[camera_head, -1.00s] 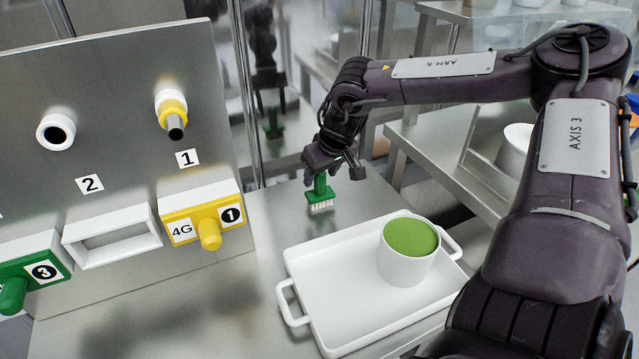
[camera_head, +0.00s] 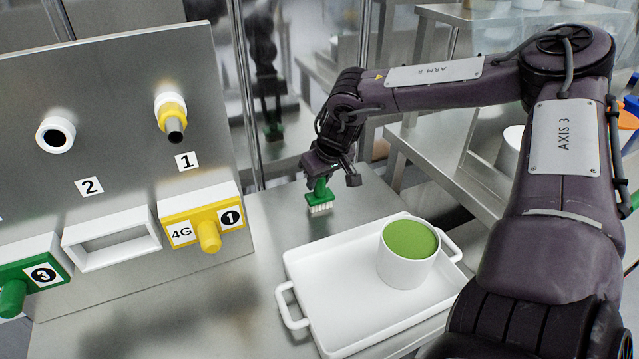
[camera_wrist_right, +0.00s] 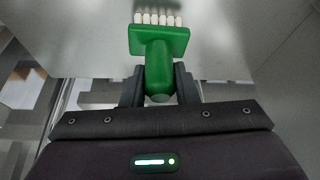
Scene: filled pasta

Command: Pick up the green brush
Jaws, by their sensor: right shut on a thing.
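The green brush (camera_head: 320,197) has a green handle and head with white bristles pointing down. It is at the back of the steel table, behind the white tray. My right gripper (camera_head: 321,178) is shut on the brush's handle from above. In the right wrist view the brush (camera_wrist_right: 160,45) sits between the two dark fingers (camera_wrist_right: 160,88), its bristles facing away from the gripper. I cannot tell for sure whether the bristles touch the table. My left gripper is not in view.
A white tray (camera_head: 318,320) with handles holds a white cup (camera_head: 405,268) with green content, in front of the brush. A steel panel (camera_head: 120,120) with numbered fittings stands at left, with a yellow module (camera_head: 190,222). A steel shelf (camera_head: 430,150) is at right.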

